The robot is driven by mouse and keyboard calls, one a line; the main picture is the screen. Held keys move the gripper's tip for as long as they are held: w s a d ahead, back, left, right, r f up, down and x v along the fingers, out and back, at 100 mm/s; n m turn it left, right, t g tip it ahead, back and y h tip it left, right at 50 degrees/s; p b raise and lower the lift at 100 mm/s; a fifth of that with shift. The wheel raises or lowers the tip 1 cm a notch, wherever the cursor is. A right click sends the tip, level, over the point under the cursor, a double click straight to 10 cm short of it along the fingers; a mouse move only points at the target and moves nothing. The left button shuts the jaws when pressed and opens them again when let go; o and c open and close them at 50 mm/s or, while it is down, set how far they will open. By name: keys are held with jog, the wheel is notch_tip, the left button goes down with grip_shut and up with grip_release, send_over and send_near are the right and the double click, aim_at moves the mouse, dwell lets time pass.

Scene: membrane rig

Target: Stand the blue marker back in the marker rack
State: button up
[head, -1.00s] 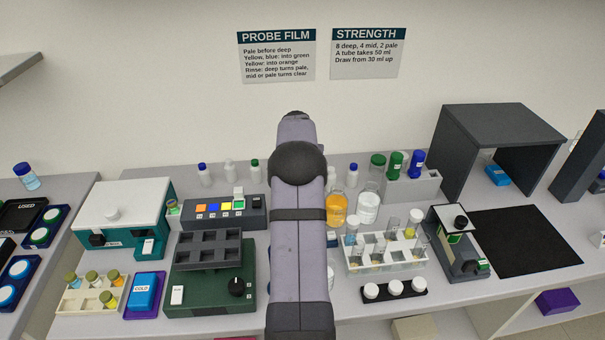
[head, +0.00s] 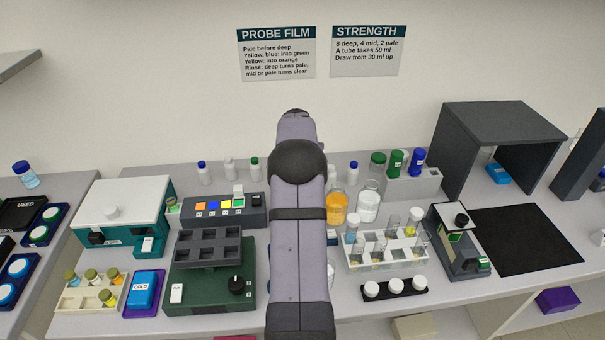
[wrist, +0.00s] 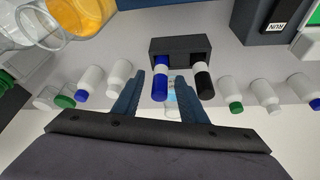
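The marker rack (wrist: 180,47) is a small dark block in the wrist view. The blue marker (wrist: 160,82), blue with a white band, appears to be seated in the rack's left slot, its free end pointing toward the camera. A black marker (wrist: 203,82) sits beside it in the right slot. My gripper (wrist: 160,77) is open, with one finger on each side of the blue marker and a visible gap to each. In the head view my arm hides the rack, both markers and the gripper.
White bottles with blue (wrist: 89,82) and green (wrist: 231,93) caps stand on both sides of the rack. An orange-liquid bottle (head: 336,208) and a clear one (head: 368,205) stand right of my arm. A tube rack (head: 386,262) is in front of them.

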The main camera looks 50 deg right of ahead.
jog(key=b+v, duration=0.2)
jog(key=v, duration=0.4)
jog(key=shift+r, duration=0.35)
jog(key=shift+a, duration=0.25)
